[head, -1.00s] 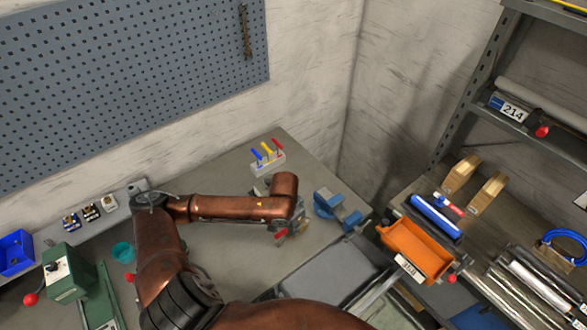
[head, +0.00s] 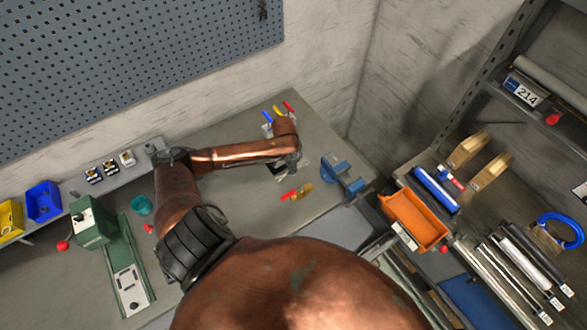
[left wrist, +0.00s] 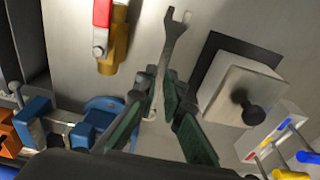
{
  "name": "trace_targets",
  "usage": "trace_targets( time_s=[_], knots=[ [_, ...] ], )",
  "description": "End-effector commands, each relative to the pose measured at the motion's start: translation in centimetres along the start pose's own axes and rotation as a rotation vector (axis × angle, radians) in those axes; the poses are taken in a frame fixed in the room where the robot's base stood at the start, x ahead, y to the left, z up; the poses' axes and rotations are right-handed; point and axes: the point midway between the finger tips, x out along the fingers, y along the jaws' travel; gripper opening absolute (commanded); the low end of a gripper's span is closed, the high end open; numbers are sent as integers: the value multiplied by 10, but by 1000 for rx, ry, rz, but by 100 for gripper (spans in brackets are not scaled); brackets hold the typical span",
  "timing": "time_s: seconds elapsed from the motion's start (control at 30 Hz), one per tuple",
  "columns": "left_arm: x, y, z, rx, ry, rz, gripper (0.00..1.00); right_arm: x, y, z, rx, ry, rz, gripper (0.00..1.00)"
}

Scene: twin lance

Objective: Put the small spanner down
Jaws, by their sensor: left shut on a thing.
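The small spanner (left wrist: 176,45) is grey, with an open-jawed end. In the left wrist view it stands out beyond the fingertips of my left gripper (left wrist: 163,88), and its lower part lies between the green-padded fingers. My left gripper is shut on it. In the head view my left gripper (head: 290,165) is over the grey bench (head: 235,225), left of the blue vise (head: 343,178), mostly hidden by its own arm; the spanner cannot be made out there. I cannot tell whether the spanner touches the bench. My right gripper is not in view.
A brass fitting with a red handle (head: 298,192) lies near the gripper. A pale block with a black knob (left wrist: 240,95) sits on a dark square (left wrist: 213,52). A rack of colour-handled tools (left wrist: 275,130) is close by. Bare bench lies left of the fitting.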

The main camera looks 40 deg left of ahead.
Motion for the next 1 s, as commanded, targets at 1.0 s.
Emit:
trace_targets(
  time_s=[1.0],
  knots=[
    [68, -21, -12, 0, 2, -1, 9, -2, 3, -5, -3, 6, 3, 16]
  ],
)
